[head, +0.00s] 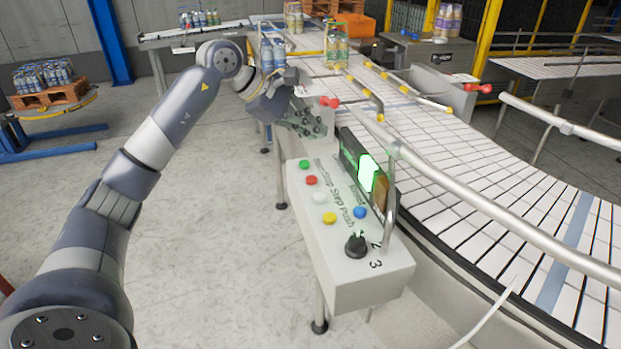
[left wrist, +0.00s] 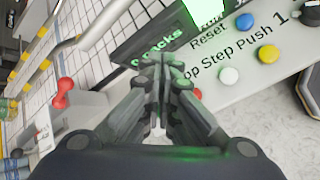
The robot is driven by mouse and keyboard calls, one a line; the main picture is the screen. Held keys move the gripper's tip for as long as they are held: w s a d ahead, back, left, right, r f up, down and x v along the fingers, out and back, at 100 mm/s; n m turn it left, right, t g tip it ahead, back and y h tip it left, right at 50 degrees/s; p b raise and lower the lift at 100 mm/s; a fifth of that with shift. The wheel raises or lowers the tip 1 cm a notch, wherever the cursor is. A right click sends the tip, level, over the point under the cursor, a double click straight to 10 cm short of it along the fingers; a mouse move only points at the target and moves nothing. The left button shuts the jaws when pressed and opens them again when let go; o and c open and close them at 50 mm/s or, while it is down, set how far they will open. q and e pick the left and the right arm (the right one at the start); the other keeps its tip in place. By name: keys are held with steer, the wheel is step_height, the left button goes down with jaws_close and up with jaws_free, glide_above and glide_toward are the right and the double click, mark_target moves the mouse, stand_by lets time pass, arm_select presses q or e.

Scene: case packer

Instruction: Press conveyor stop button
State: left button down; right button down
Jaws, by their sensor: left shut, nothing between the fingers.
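The control panel (head: 340,265) is a grey box with a sloped face in the middle of the head view. A row of green, red, white and yellow buttons runs along its left side. The red button (head: 311,180) sits second from the far end, next to the lettering that includes "Stop". In the left wrist view the red button (left wrist: 197,94) is mostly hidden behind the fingers. My left gripper (head: 316,128) is shut and empty, beyond the panel's far end and apart from the red button in the head view. Its closed fingertips (left wrist: 163,58) show over the panel. My right gripper is not in view.
The panel also carries a blue button (head: 360,212), a black knob (head: 356,245) and a lit green display (head: 367,170). A curved conveyor (head: 470,165) with a metal rail runs along its right. Bottle packs (head: 337,46) stand upstream.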

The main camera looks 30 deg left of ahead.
arm_select(q)
steer(key=f+b, duration=0.1)
steer(key=b, duration=0.5)
glide_above(312, 180)
step_height(312, 180, down, 7)
steer(key=shift+r, duration=0.15)
steer(key=shift+f+b, duration=0.45)
steer(key=shift+b, duration=0.15)
stand_by(0.5)
steer(key=shift+f+b, duration=0.3)
steer(key=shift+f, duration=0.15)
